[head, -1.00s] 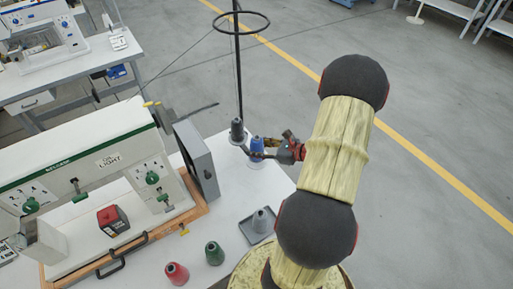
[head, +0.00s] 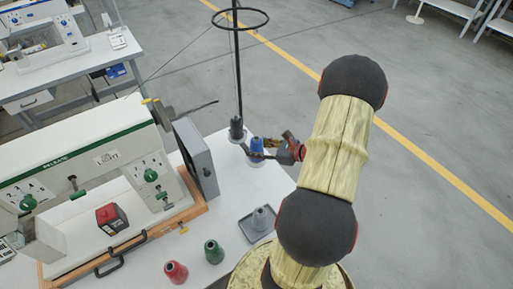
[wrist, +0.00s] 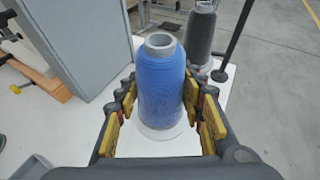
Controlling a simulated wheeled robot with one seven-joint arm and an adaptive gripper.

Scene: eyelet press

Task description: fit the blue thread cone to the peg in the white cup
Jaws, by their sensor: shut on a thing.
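The blue thread cone (wrist: 152,85) stands upright between the two fingers of my gripper (wrist: 165,115) in the wrist view. My gripper is shut on its sides. The cone also shows in the head view (head: 257,146), with my gripper (head: 262,154) reaching in from the right. The white cup (wrist: 160,131) shows as a pale round rim just below the cone; in the head view it is a small white patch (head: 257,163) under it. The peg is hidden by the cone, and I cannot tell whether the cone is seated on it.
A dark grey cone (head: 237,129) stands close behind the blue one, by a black pole (head: 239,70). A grey cone (head: 260,217) sits in a tray (head: 250,232). Red (head: 176,272) and green (head: 214,252) cones stand in front. The press (head: 90,185) is left.

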